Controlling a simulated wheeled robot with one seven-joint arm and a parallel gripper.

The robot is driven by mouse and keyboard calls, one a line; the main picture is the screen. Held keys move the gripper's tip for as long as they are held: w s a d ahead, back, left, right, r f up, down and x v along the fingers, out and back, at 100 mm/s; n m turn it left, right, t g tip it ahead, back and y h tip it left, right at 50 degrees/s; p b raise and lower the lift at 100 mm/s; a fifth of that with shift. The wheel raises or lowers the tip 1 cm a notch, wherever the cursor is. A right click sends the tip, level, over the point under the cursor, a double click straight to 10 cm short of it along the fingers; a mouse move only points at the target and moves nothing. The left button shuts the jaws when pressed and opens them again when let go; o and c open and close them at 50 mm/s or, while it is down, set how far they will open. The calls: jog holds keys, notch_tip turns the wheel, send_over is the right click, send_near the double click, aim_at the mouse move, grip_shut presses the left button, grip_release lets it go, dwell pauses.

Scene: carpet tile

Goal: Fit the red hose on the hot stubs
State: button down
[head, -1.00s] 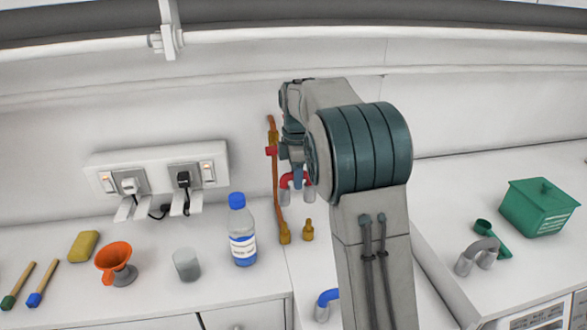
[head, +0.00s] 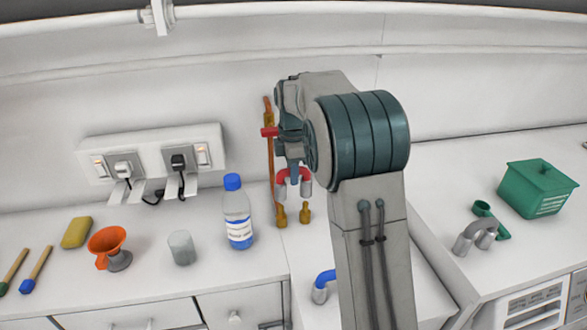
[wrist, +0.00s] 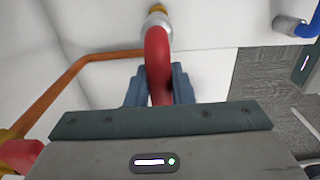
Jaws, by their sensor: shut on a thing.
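The red hose (head: 283,176) is a short U-bend with grey end sleeves pointing down. My gripper (head: 294,174) is shut on its top and holds it upright. Two brass stubs, one at the left (head: 281,217) and one at the right (head: 305,213), stand on the white counter below the hose ends. The sleeves are close above or at the stub tops; I cannot tell whether they touch. In the wrist view the red hose (wrist: 158,50) runs between the blue fingers of my gripper (wrist: 159,88), with brass showing at its far end.
An orange-brown pipe (head: 270,165) with a red handle (head: 268,132) stands close left of my gripper. A bottle (head: 238,218) is further left. A blue hose (head: 325,277) sits in front, a grey bend (head: 478,232) and green box (head: 538,190) at right.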

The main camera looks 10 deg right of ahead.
jog(key=shift+f, duration=0.7)
dwell(1.5)
jog(key=shift+f+b, duration=1.45)
jog(key=shift+f, duration=1)
jog(key=c, duration=1.2)
grip_release()
